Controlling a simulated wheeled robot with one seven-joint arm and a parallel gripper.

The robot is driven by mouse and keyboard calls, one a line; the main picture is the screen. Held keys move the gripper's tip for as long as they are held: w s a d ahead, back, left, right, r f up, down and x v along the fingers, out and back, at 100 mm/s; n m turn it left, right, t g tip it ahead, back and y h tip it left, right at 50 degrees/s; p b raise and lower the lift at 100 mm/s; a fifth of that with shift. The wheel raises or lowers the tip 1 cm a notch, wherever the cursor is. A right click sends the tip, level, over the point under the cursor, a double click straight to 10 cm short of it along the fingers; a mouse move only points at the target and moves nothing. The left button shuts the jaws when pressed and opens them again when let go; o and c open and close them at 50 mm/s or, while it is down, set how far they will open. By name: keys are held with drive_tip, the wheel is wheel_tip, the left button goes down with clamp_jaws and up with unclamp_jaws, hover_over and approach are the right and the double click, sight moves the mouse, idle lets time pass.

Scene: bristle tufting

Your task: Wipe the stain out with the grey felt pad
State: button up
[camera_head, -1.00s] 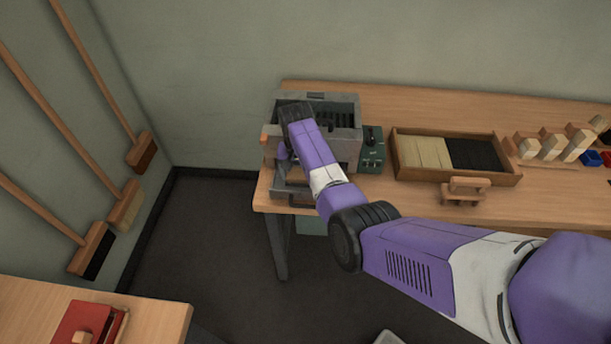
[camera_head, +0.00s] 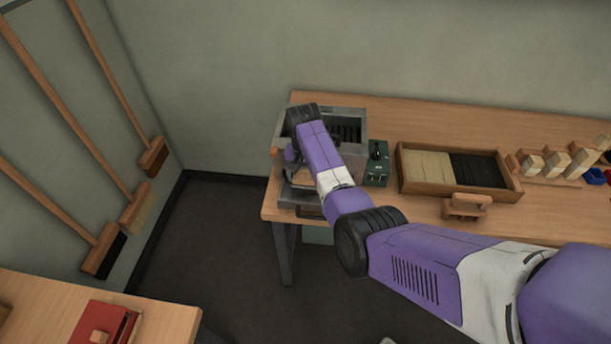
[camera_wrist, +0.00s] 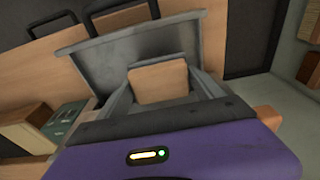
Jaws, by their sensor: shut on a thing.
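My gripper (camera_wrist: 160,82) is shut on a wooden block (camera_wrist: 158,82), which sits between its two grey fingers in the wrist view. I cannot make out the stain in either view.
A small green control box (camera_head: 377,175) stands right of the machine. A wooden box (camera_head: 408,182) of pale and black bristles and a wooden handled piece (camera_head: 466,206) lie farther right on the bench (camera_head: 540,225). Brooms (camera_head: 137,205) lean on the left wall.

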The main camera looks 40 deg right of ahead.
drive_tip(key=shift+r, duration=0.5)
drive_tip(key=shift+r, duration=0.1)
drive_tip(key=shift+r, duration=1.4)
